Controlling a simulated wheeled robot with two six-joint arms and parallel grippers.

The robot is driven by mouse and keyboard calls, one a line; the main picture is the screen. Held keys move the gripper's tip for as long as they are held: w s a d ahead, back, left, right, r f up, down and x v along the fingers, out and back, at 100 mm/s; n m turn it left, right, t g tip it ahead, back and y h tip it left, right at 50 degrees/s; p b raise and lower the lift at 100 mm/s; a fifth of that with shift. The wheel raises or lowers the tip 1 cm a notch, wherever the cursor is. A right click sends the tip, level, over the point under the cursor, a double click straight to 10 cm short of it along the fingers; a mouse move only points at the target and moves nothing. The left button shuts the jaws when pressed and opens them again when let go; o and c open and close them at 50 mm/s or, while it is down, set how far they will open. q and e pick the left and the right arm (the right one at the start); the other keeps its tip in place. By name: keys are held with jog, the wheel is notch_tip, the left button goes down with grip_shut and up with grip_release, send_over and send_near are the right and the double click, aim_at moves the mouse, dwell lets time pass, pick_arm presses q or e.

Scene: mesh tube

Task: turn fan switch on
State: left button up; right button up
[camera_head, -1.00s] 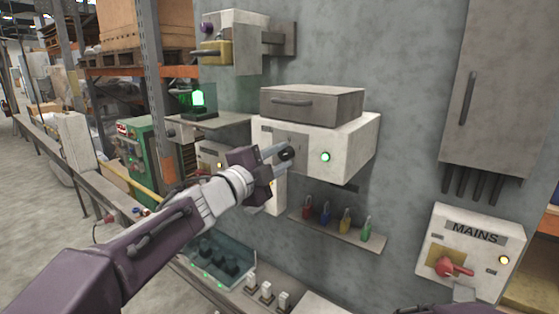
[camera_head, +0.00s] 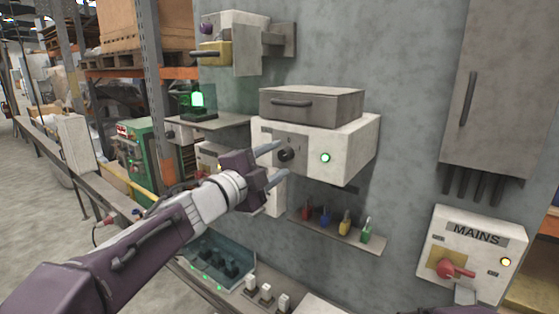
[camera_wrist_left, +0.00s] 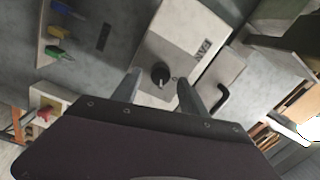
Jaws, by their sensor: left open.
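The fan switch is a black rotary knob (camera_head: 286,155) on the front of a white box (camera_head: 345,150) fixed to the wall. A lit green lamp (camera_head: 325,157) sits to the right of the knob. In the left wrist view the knob (camera_wrist_left: 160,74) has a pale pointer mark, and the box (camera_wrist_left: 183,35) carries the label "FAN". My left gripper (camera_head: 277,161) is open in front of the box, its fingers spread on either side of the knob and apart from it. It also shows in the left wrist view (camera_wrist_left: 158,84). My right gripper is not in view.
A grey lidded case with a handle (camera_head: 312,105) sits on top of the fan box. Below is a shelf (camera_head: 340,234) with several coloured padlocks. A MAINS panel (camera_head: 470,250) with a red switch is at lower right. A green beacon (camera_head: 197,99) glows at left.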

pick_arm(q)
jog(key=v, duration=0.7)
jog(key=shift+s+b, duration=0.2)
jog(key=shift+b, duration=0.15)
jog(key=w+a+f+n+y, duration=0.2)
jog(key=f+n, duration=0.1)
jog(key=f, duration=0.3)
jog(key=w+a+f+n+g+y+b, duration=0.1)
jog(key=a+f+n+y, duration=0.15)
jog(key=f, duration=0.45)
jog(key=w+a+f+n+y, duration=0.1)
jog(key=w+f+n, duration=0.1)
jog(key=f+n, duration=0.3)
jog(key=s+a+f+n+g+y, duration=0.2)
jog(key=a+f, duration=0.1)
jog(key=f, duration=0.4)
jog(key=s+a+f+n+g+y, duration=0.2)
jog(key=a+f, duration=0.1)
jog(key=f, duration=0.4)
jog(key=s+f+n+g, duration=0.3)
jog(key=s+f, duration=0.3)
jog(key=s, duration=0.4)
jog(key=s+a+f+n+g, duration=0.1)
jog(key=s+f+n+g, duration=0.3)
jog(key=s, duration=0.5)
notch_tip(320, 180, down, 4)
jog(key=shift+s+a+r+g+y, duration=0.2)
jog(key=shift+s+g+y, duration=0.25)
jog(key=shift+g, duration=0.55)
